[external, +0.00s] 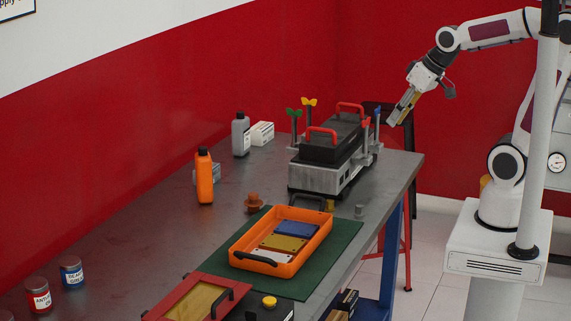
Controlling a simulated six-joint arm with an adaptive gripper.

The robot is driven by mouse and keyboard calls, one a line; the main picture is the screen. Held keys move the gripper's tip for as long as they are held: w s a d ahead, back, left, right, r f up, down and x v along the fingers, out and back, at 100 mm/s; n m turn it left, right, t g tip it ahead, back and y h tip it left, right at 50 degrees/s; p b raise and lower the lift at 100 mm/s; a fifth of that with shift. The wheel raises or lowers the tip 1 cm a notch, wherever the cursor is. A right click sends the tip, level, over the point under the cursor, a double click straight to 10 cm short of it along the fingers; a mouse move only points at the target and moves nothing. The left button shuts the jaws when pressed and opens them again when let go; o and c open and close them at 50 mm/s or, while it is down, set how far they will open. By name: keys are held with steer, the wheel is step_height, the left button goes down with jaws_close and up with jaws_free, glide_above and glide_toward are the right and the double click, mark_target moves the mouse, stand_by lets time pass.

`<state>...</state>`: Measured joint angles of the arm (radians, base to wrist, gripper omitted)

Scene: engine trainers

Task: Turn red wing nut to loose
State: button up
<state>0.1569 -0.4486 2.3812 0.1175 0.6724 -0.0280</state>
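The engine trainer (322,178) stands on the far part of the workbench, with a black cover on top. A small red piece (366,122), which looks like the red wing nut, sits at its right side, partly hidden. A blue wing nut (377,112) stands just to its right. My gripper (394,120) points down and left, to the right of the blue wing nut in the picture. No contact shows, and its finger opening is too small to judge.
Two red handles (322,131) rise from the cover. An orange tray (310,246) with coloured plates lies on a green mat (345,255) in front. An orange bottle (204,178), a grey bottle (240,136) and cans (71,271) stand on the left. A dark stool is behind my gripper.

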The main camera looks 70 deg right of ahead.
mark_target(364, 139)
steer(key=w+a+r+m+t, duration=0.1)
steer(key=w+r+t, duration=0.1)
steer(key=w, duration=0.7)
steer(key=w+r+m+t, duration=0.1)
steer(key=w+r+t, duration=0.15)
steer(key=w, duration=0.55)
steer(key=w+d+m+t+h, duration=0.2)
steer(key=w+d+m+h, duration=0.3)
steer(key=w, duration=0.8)
steer(key=w+d+f+m+g+h, duration=0.1)
steer(key=w+d+f+m+h, duration=0.1)
steer(key=d+m+h, duration=0.3)
steer(key=s+d+f+m+g+h, duration=0.1)
steer(key=s+d+f+g+h, duration=0.1)
steer(key=f, duration=0.1)
steer(key=s+d+f+m+g+h, duration=0.1)
steer(key=s+d+f+g, duration=0.1)
steer(key=s+f+g, duration=0.1)
steer(key=s+d+f+m+g+h, duration=0.1)
steer(key=s+d+f+g+h, duration=0.1)
steer(key=f+g, duration=0.1)
steer(key=shift+s+d+f+m+h, duration=0.2)
steer(key=shift+s+d+m+h, duration=0.05)
steer(key=shift+d+m+h, duration=0.1)
steer(key=s+a+f+m+g+h, duration=0.2)
steer(key=s+f+g, duration=0.1)
steer(key=s+g, duration=0.3)
steer(key=shift+s+f, duration=0.35)
steer(key=shift+s, duration=0.75)
steer(key=shift+g, duration=0.25)
